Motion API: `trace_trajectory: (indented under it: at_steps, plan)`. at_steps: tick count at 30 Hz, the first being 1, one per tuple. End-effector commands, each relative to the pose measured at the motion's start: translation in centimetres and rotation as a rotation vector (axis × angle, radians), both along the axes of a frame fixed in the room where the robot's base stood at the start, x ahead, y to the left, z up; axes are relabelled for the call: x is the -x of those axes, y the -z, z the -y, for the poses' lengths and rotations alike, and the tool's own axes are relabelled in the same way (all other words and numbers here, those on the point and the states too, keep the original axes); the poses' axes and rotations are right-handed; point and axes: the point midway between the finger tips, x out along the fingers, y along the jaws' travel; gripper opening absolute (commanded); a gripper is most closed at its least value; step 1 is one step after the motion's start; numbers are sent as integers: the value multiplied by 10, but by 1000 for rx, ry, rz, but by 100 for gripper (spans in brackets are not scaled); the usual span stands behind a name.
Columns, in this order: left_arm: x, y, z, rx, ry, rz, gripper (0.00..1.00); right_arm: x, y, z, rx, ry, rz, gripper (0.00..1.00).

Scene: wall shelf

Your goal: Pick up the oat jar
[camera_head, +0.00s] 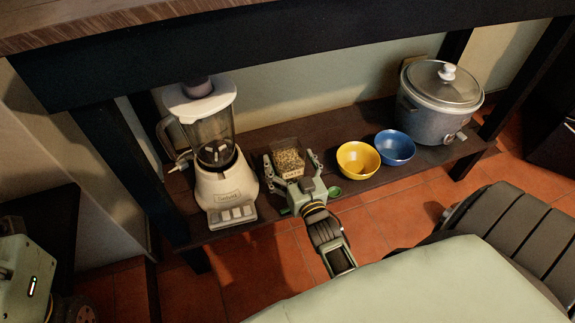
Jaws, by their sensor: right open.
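The oat jar (289,166), a clear squarish container with pale flakes in it, stands upright on the dark lower shelf between the blender and the yellow bowl. My right gripper (290,158) reaches in from the front. Its fingers are spread wide, one on the left and one on the right of the jar. I cannot tell whether either finger touches it. The wrist hides the shelf just in front of the jar. My left gripper does not show.
A cream blender (224,180) stands close on the left. A yellow bowl (357,160), a blue bowl (395,148) and a grey pot with a glass lid (437,113) stand on the right. A dark upper beam (300,48) overhangs the shelf (375,182).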

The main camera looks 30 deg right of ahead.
Motion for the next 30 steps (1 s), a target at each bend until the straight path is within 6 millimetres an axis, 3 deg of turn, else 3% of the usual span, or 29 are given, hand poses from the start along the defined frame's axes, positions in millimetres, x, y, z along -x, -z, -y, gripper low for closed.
trace_trajectory:
  at_steps: [3,11,30]
  plan:
    - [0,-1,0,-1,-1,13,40,-10,1,2,0,-1,1,89]
    - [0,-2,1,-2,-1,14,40,-11,0,2,0,0,0,87]
    - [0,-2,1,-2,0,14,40,-11,0,2,0,0,0,31]
